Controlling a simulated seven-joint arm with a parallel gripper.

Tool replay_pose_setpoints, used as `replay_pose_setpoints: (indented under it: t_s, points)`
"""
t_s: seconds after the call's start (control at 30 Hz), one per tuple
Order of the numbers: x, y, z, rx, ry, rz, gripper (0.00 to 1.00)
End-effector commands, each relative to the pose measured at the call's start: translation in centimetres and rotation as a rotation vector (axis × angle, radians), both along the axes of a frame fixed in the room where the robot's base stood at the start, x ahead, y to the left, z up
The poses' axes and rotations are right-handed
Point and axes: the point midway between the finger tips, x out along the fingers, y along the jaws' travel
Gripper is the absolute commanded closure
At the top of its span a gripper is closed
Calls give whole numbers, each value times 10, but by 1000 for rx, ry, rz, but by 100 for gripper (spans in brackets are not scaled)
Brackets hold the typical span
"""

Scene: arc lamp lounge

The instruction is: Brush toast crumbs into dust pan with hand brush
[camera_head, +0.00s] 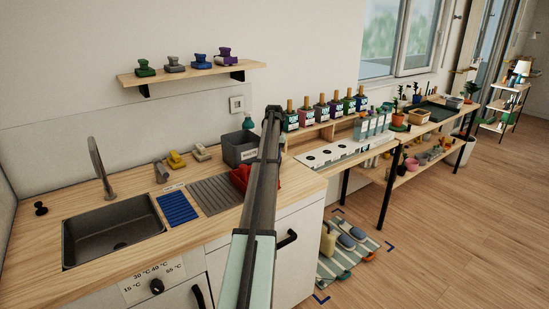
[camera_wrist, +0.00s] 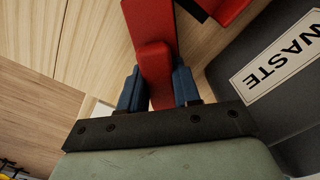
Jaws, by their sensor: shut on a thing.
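My gripper (camera_wrist: 158,82) shows in the wrist view with its blue fingers shut on a red handle (camera_wrist: 153,58). The handle runs up out of the picture, so I cannot tell whether it belongs to the hand brush or the dust pan. A second red piece with a dark edge (camera_wrist: 228,8) shows at the top of the wrist view. In the head view a red thing (camera_head: 239,177) lies on the counter, partly behind my arm, which hides the gripper. I cannot make out toast crumbs in either view.
A grey bin labelled WASTE (camera_wrist: 282,62) stands close to the right of my gripper; it also shows in the head view (camera_head: 238,150). A grey ribbed mat (camera_head: 214,193), a blue ribbed mat (camera_head: 177,208) and a sink (camera_head: 112,232) lie left. The counter's edge is near.

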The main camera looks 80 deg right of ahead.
Motion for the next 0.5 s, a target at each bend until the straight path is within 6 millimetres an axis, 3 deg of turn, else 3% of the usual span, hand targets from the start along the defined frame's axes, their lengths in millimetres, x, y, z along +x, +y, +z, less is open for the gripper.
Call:
replay_pose_setpoints:
  t_s: [0.5]
  points:
    - [0, 0, 40, 0, 0, 0, 96]
